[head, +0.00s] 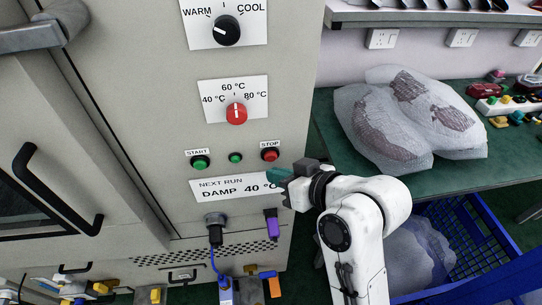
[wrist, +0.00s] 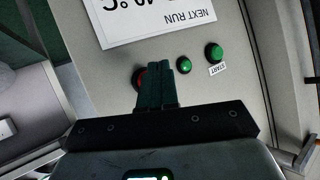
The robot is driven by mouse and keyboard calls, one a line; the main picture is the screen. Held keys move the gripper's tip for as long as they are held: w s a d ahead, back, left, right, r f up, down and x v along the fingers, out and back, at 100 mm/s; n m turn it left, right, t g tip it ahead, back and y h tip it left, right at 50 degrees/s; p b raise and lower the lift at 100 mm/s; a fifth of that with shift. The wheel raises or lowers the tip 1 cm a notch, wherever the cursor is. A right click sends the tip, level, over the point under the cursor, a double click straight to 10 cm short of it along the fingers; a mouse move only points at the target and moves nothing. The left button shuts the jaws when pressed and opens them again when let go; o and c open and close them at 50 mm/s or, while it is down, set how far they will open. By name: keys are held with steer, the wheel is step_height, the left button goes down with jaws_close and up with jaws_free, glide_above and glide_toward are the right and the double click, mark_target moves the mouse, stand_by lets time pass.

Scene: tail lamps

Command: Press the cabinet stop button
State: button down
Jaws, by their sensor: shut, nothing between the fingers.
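The red stop button (head: 270,155) is on the pale cabinet's front panel, under a STOP label. In the wrist view, which is turned over, the red button (wrist: 138,78) shows at the left edge of my fingers, which hide part of it. My gripper (head: 274,175) is shut and empty, its dark green fingers together. In the head view the fingertips are just below the button, over the edge of the label card. In the wrist view my gripper (wrist: 156,68) points at the panel. I cannot tell whether the fingers touch it.
A green start button (head: 200,162) and a small green button (head: 236,158) are to the left. A red temperature knob (head: 236,113) and a black knob (head: 227,30) are above. A green bench (head: 462,165) with wrapped parts (head: 405,115) and a blue crate (head: 487,225) are to the right.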

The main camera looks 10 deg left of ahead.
steer(key=s, duration=0.2)
steer(key=s+d+p, duration=0.1)
steer(key=s, duration=0.1)
steer(key=shift+s+d, duration=0.1)
